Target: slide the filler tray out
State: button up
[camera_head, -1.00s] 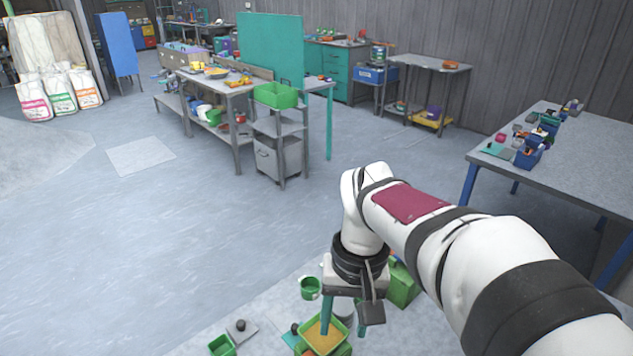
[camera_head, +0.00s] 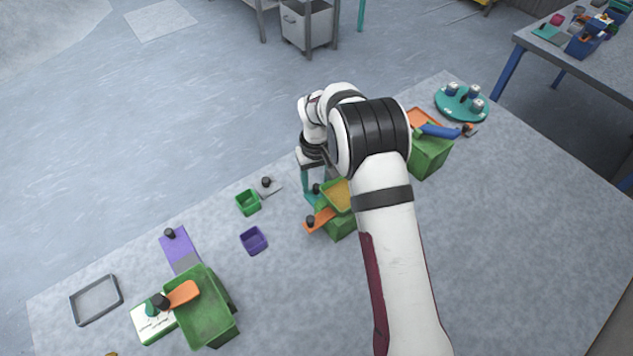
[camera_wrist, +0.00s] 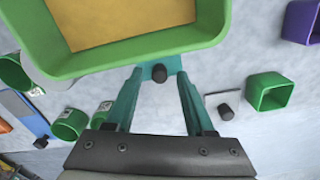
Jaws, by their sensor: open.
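A green tray (camera_head: 337,195) holding orange-yellow powder sits atop a green box (camera_head: 341,223), partly hidden by my arm in the head view. The tray (camera_wrist: 130,48) fills the upper part of the wrist view. A teal tab with a black knob (camera_wrist: 159,73) juts from its near side. My gripper (camera_wrist: 161,80) is open, with one teal finger on each side of the tab and knob. Contact cannot be told. My gripper (camera_head: 310,188) shows at the tray's left in the head view. An orange tab with a black knob (camera_head: 319,219) juts from the box below the tray.
Small green (camera_head: 248,203) and purple (camera_head: 254,240) cups stand left of my gripper. A larger green bin (camera_head: 207,312) is at front left, near an empty grey tray (camera_head: 96,299). Another green box (camera_head: 430,155) stands right of my arm.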

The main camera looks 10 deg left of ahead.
jog(key=shift+f, duration=0.55)
grip_shut()
jog(key=shift+a, duration=0.1)
dwell(1.0)
